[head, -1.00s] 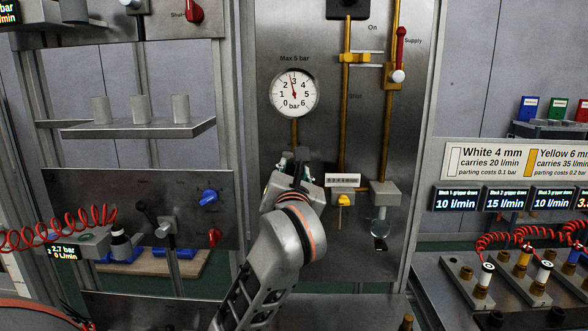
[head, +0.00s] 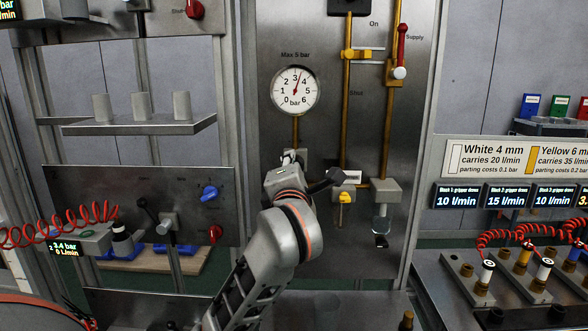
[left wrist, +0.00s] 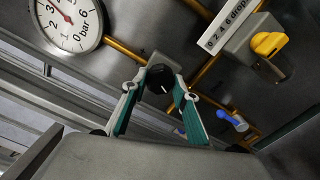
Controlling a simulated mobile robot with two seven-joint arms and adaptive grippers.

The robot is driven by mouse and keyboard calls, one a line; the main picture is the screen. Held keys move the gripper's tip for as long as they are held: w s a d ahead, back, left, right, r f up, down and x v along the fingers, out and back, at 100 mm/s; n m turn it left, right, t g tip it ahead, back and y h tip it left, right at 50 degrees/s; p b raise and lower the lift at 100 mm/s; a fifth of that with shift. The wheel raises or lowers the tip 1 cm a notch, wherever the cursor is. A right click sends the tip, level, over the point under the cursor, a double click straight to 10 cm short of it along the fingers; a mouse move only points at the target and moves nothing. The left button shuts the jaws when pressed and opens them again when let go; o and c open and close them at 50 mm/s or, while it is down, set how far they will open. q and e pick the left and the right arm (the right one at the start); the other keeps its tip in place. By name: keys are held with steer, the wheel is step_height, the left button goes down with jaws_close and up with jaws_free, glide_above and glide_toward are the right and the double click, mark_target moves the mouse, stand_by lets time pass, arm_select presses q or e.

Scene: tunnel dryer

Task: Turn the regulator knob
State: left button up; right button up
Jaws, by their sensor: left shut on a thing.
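The regulator knob (left wrist: 160,80) is black and round with a white mark, below the gauge on the steel panel. In the left wrist view my left gripper (left wrist: 158,77) is shut on it, one finger on each side. In the head view my left gripper (head: 291,160) and wrist cover the knob. The round pressure gauge (head: 295,91) has a 0 to 6 bar scale and a "Max 5 bar" label; its needle stands a little past 3. It also shows in the left wrist view (left wrist: 68,18). My right gripper is not in view.
A yellow knob (head: 345,197) and a glass bowl (head: 381,226) sit just right of my wrist. Brass pipes with a red-handled supply valve (head: 401,50) run above. At left, a small display (head: 65,248) reads 3.4 bar and 0 l/min beside a red coiled hose.

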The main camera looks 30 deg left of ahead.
arm_select(q)
steer(key=shift+m, duration=0.6)
steer(key=o, duration=1.1)
steer(key=v, duration=0.7)
steer(key=shift+s, duration=0.25)
steer(key=shift+d, duration=0.1)
